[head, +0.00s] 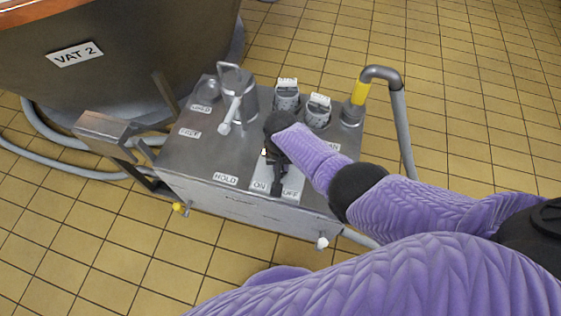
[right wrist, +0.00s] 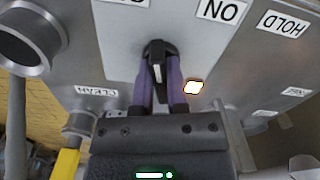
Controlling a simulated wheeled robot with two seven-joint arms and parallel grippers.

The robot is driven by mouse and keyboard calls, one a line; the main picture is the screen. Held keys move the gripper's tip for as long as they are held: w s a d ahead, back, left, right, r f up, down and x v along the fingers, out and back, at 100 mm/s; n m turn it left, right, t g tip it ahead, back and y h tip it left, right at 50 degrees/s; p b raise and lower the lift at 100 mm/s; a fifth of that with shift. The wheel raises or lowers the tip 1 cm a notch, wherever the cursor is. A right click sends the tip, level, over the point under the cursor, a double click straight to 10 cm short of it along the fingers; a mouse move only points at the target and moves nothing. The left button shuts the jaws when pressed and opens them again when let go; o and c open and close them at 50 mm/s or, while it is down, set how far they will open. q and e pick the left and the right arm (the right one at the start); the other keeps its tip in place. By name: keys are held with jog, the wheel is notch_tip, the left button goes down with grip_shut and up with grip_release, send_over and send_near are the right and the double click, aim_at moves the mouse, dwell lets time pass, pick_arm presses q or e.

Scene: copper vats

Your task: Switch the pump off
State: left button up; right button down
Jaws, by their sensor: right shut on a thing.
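The pump switch is a black knob (right wrist: 155,49) on a pale plate (head: 292,183) marked ON and OFF, on top of a grey metal control box (head: 205,158). In the right wrist view a white mark shows on the knob. My right gripper (head: 279,182) reaches down over the plate and is shut on the knob, one finger on each side; it fills the middle of the right wrist view (right wrist: 160,72). Which label the knob points at is unclear. A small lamp (right wrist: 193,87) beside the knob glows white-orange. My left gripper is out of view.
A pipe with a yellow band (head: 361,92) rises at the right. Vat 2 (head: 105,80) is behind left, with hoses (head: 60,171) on the tiled floor.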

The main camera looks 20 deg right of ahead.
jog(key=shift+n, duration=0.6)
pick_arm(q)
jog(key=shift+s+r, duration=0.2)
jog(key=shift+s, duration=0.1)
pick_arm(e)
jog(key=shift+n, duration=0.6)
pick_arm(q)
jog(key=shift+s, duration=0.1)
pick_arm(e)
jog(key=shift+s, duration=0.1)
jog(key=c, duration=0.6)
grip_release()
jog(key=shift+c, duration=0.2)
notch_tip(320, 180, up, 10)
jog(key=p, duration=0.8)
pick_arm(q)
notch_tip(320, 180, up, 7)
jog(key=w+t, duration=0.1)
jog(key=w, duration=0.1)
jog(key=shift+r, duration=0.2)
pick_arm(e)
jog(key=shift+f, duration=0.1)
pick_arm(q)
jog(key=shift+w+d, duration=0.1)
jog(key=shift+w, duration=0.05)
